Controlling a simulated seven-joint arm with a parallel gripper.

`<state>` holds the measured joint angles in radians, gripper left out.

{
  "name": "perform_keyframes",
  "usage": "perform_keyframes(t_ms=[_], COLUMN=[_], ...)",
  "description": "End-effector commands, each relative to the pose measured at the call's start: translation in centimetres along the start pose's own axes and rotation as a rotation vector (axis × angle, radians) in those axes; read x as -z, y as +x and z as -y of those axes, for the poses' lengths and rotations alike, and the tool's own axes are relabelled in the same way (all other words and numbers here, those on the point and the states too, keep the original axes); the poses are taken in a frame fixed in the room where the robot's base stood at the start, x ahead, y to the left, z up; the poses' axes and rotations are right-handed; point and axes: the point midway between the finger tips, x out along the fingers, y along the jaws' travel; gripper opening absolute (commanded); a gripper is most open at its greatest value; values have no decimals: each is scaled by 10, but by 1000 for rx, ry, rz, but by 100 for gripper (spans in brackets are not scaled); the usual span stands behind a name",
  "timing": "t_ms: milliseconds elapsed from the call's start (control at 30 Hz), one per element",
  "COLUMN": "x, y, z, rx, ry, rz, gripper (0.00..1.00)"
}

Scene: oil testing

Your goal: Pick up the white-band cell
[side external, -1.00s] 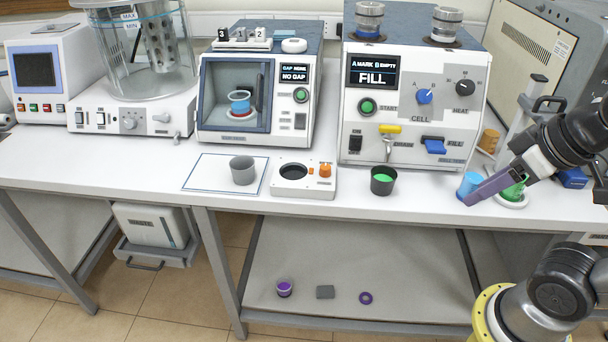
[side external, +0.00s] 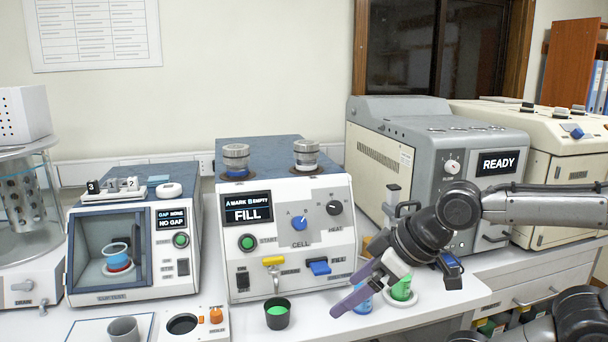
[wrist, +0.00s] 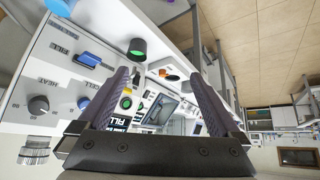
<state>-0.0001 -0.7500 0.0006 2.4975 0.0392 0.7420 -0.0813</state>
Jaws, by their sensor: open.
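The white-band cell (side external: 306,155) is a grey metal-capped jar with a pale band. It stands upright on top of the white and blue test unit (side external: 290,240), at the right. A similar cell with a blue band (side external: 236,160) stands to its left. My gripper (side external: 355,290) has purple fingers and is lower and to the right, in front of the bench's right part, apart from the cells. In the wrist view my gripper (wrist: 161,78) is open with nothing between its fingers. A metal cell (wrist: 35,148) shows at the lower left there; its band is unclear.
A blue cup (side external: 364,300) and a green item (side external: 402,288) on a white dish stand behind my fingers. A dark cup with green contents (side external: 277,313) stands before the unit. A grey machine reading READY (side external: 440,150) is at the right. The space above the cells is clear.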

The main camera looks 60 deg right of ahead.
Motion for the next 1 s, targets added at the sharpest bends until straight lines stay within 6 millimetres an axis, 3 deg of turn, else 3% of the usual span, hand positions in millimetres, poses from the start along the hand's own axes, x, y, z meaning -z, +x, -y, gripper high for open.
perform_keyframes(t_ms=[133, 267, 367, 500, 667, 800, 900, 1000], x=[64, 117, 152, 187, 201, 190, 175, 168], y=[-2, -7, -13, -21, -27, -25, -10, 6], z=[5, -5, -23, -64, -123, -170, -195, -202], rx=[25, -4, -66, -211, -450, -661, -764, -777], ry=[-7, 28, 75, 159, 265, 343, 393, 396], rz=[-263, -479, -628, -801, -925, -948, -907, -860], gripper=[99, 99, 99, 99, 99, 99, 99, 99])
